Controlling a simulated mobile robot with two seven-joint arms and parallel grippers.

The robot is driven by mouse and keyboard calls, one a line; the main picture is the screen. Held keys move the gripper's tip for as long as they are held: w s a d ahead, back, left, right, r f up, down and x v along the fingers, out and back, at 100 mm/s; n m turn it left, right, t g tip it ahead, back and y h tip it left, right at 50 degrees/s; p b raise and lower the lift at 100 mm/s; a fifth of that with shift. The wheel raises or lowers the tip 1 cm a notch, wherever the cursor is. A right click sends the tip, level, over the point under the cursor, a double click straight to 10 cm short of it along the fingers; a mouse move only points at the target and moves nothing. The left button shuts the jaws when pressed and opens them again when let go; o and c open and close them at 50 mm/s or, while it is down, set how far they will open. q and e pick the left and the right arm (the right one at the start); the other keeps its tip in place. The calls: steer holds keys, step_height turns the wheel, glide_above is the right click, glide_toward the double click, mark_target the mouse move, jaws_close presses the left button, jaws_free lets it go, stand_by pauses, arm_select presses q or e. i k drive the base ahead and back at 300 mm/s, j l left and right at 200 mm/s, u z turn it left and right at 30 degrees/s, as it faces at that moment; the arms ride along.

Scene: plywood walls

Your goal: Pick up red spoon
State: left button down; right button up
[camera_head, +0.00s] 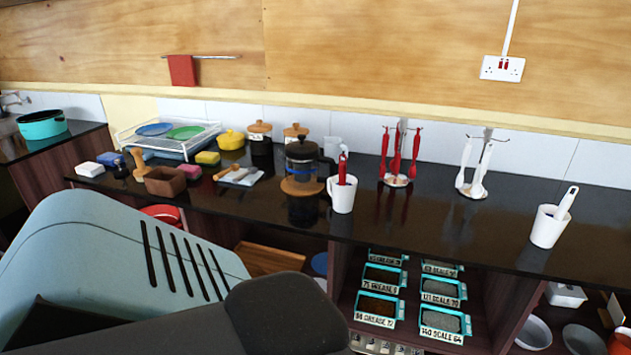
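A red utensil (342,169) stands upright in a white mug (342,196) near the counter's front edge; its lower end is hidden, so I cannot tell if it is a spoon. More red utensils (396,153) hang on a stand behind and to the right; I cannot make out each one's head. A large pale blue link of my own arm (120,250) with a dark joint fills the lower left. No gripper fingers show in the head view.
A French press (301,160) stands just left of the mug. White utensils (473,172) hang on a stand to the right, and another white mug (549,227) holds a white utensil. Shelves with labelled trays (441,321) lie below. Bare counter (420,215) shows right of the red utensil's mug.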

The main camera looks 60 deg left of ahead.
mark_target(342, 171)
steer(key=u, duration=1.7)
